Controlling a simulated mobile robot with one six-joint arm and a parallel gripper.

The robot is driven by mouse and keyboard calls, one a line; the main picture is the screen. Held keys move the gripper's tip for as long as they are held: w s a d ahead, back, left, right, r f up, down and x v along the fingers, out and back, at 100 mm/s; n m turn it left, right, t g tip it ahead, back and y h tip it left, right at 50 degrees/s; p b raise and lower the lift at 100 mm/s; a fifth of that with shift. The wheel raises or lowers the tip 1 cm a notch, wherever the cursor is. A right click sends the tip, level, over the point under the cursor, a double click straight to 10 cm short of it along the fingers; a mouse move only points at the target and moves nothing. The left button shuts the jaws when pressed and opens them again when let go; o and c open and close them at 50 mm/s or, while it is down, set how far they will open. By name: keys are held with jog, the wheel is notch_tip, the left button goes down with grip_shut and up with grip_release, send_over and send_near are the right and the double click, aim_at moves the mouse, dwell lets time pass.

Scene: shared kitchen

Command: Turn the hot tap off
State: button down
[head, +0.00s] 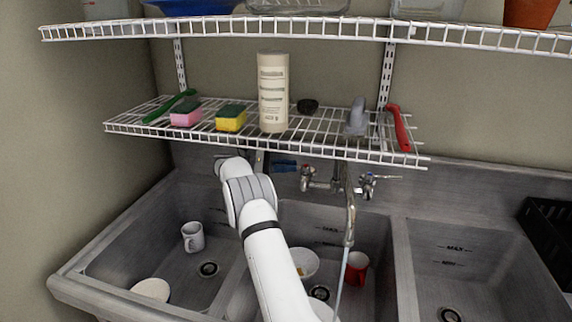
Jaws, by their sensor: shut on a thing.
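The hot tap (307,178), with a red mark, is on the back wall of the sink, left of the spout (350,215). The cold tap (368,185) is right of it, with its lever (388,177) pointing right. A thin stream of water (342,275) falls from the spout into the middle basin. My arm rises in front of the left and middle basins and bends under the shelf. My gripper (285,166) shows small and dark blue just left of the hot tap, shut at its lever side. The lever itself is hidden or too small to make out.
A wire shelf (200,138) hangs just above my wrist, holding sponges, a tall container (273,92) and brushes. A grey mug (193,237) is in the left basin. A bowl (304,263) and a red mug (356,269) are in the middle basin. The right basin (450,265) is empty.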

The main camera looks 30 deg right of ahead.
jog(key=shift+s+d, duration=0.1)
jog(key=shift+d, duration=0.2)
jog(key=c, duration=1.8)
grip_release()
jog(key=shift+c, duration=0.2)
jog(key=shift+o, duration=0.7)
jog(key=shift+d, duration=0.15)
jog(key=shift+o, duration=1.2)
jog(key=shift+a, duration=0.25)
jog(key=p+v, duration=0.4)
jog(key=v, duration=0.3)
jog(key=shift+w+a, duration=0.2)
jog(key=shift+a, duration=0.1)
